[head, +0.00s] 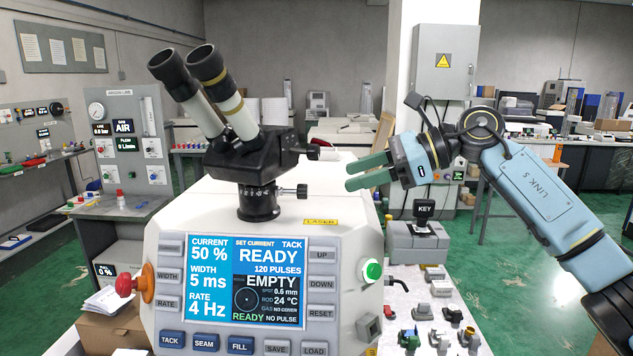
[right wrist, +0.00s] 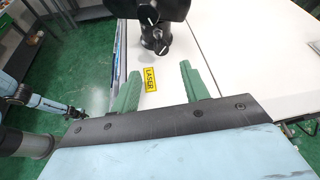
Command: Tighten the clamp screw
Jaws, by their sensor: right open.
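The clamp screw (head: 295,191) has a dark ribbed knob and sticks out to the right from the collar of the microscope (head: 258,165) mount. A second, similar knob (head: 313,151) sits higher on the microscope head.
The welder's front panel (head: 245,280) reads READY and EMPTY. A red-orange knob (head: 135,284) and a green button (head: 372,270) flank it. A grey key box (head: 418,240) and a tray of small parts (head: 440,310) stand to the right. The white top is clear below my gripper.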

